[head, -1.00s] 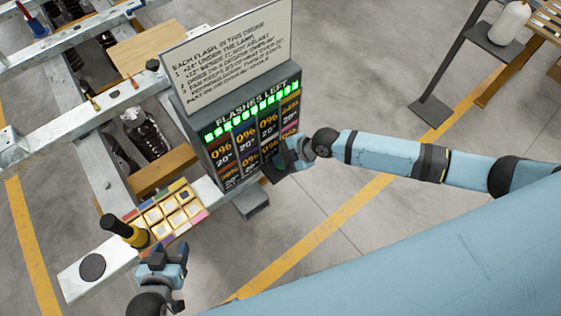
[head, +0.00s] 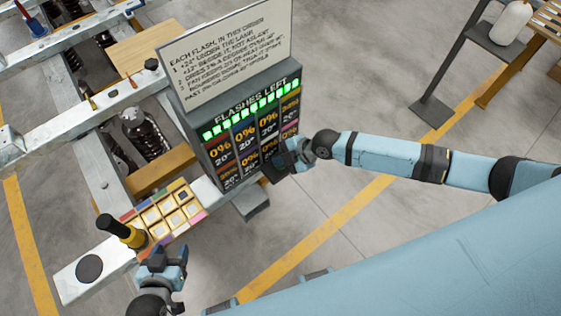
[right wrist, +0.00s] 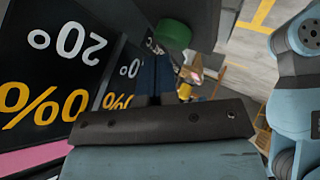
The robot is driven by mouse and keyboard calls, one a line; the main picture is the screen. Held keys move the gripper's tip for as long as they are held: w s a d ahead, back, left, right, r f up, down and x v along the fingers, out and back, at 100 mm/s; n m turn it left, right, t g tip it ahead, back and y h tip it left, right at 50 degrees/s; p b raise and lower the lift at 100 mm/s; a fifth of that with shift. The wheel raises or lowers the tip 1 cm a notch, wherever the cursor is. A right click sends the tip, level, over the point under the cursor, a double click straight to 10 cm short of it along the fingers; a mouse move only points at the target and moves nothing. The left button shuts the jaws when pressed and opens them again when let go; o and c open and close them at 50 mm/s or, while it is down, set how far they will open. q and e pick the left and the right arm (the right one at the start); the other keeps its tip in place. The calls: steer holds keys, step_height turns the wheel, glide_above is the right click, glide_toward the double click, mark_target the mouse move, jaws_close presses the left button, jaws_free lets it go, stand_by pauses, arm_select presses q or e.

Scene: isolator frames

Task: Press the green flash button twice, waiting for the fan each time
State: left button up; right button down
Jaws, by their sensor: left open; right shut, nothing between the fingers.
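A dark cabinet (head: 193,117) carries a display headed "FLASHES LEFT", with a row of lit green bars (head: 252,109) above panels reading mostly 0% and 20°. The green button (right wrist: 173,35) shows in the right wrist view, just beyond and slightly right of my right fingers. My right gripper (head: 277,167) is shut and empty at the cabinet's lower right front; it also shows in the right wrist view (right wrist: 155,75). I cannot tell whether it touches the button. My left gripper (head: 165,254) is open and empty near the yellow-and-black lamp-like tool. I see no fan clearly.
A white instruction board (head: 230,45) stands on top of the cabinet. A tray of several small pale tiles (head: 172,212) and a black-and-yellow cylinder (head: 120,231) sit on the white beam at lower left. A dark stand with a white bottle (head: 510,22) is at upper right. The floor between is clear.

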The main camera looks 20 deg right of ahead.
steer(key=shift+f+b, duration=0.4)
stand_by(0.3)
steer(key=shift+r+p, duration=0.65)
steer(key=shift+r, duration=0.4)
step_height(320, 180, up, 6)
steer(key=p, duration=0.3)
steer(key=shift+p, duration=0.4)
stand_by(0.4)
